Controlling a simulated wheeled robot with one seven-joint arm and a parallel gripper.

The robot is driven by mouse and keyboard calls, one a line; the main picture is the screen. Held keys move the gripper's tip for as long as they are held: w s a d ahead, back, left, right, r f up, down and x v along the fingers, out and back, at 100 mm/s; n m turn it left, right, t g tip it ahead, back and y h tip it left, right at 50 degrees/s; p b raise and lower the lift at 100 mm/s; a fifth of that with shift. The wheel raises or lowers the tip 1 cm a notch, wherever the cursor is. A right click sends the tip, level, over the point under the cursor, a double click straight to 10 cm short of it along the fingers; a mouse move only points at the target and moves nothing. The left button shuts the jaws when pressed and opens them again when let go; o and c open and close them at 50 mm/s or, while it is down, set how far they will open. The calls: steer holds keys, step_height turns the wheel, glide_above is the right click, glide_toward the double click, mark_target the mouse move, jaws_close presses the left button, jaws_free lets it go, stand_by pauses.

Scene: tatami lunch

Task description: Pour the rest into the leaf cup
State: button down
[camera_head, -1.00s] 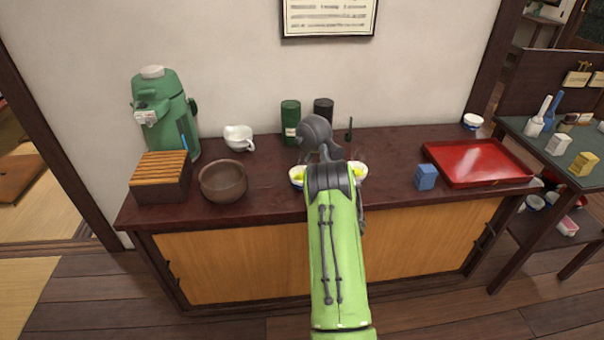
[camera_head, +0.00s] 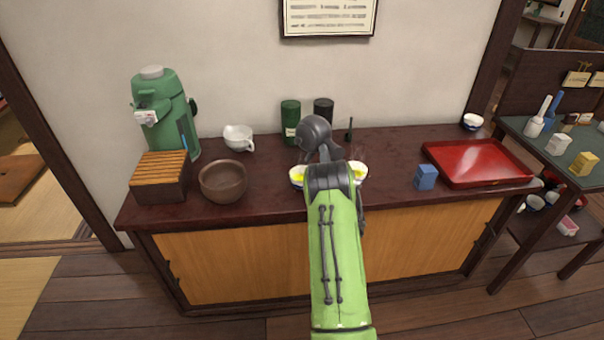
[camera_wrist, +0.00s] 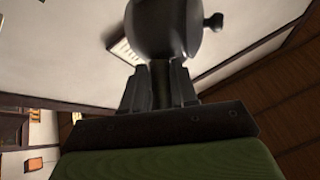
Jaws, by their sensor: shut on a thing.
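My gripper (camera_wrist: 172,85) is shut on a dark grey pot (camera_wrist: 167,28), seen at the top of the wrist view with a small knob jutting out to its right. The jaws meet at the pot's lower side. Two small pale cups with yellow-green contents stand on the counter in the head view, a left cup (camera_head: 297,176) and a right cup (camera_head: 361,173). My arm stands between them and partly covers both. I cannot make out a leaf mark on either cup. The pot's spout and any stream are not clear.
The dark counter (camera_head: 395,150) holds a green dispenser (camera_head: 163,110), slatted box (camera_head: 160,178), brown bowl (camera_head: 223,182), white pitcher (camera_head: 238,138), green canister (camera_head: 290,122), dark canister (camera_head: 323,108), blue block (camera_head: 426,177) and red tray (camera_head: 470,180).

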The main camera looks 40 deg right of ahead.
steer(key=d+f+m+g+p, duration=0.1)
steer(key=d+m+g+p, duration=0.1)
steer(key=m+p, duration=0.2)
steer(key=d+f+m+g+p, duration=0.2)
steer(key=d+m+g+p, duration=0.1)
steer(key=p, duration=0.3)
steer(key=d+f+m+g+p, duration=0.2)
steer(key=d+m+g+p, duration=0.1)
steer(key=m+p, duration=0.1)
steer(key=shift+w+d+m+p, duration=0.15)
steer(key=shift+d+m+p, duration=0.1)
steer(key=shift+m+p, duration=0.15)
steer(key=d+m+g+y+p, duration=0.1)
steer(key=d+p, duration=0.1)
steer(key=d+m+g+y+p, duration=0.1)
steer(key=d+m+p, duration=0.1)
steer(key=shift+d+r+y, duration=0.1)
steer(key=shift+d+y, duration=0.2)
steer(key=shift+y, duration=0.1)
steer(key=shift+d+f+y+b, duration=0.3)
steer(key=shift+b, duration=0.25)
steer(key=shift+d+m, duration=0.1)
steer(key=shift+m, duration=0.2)
steer(key=shift+r, duration=0.1)
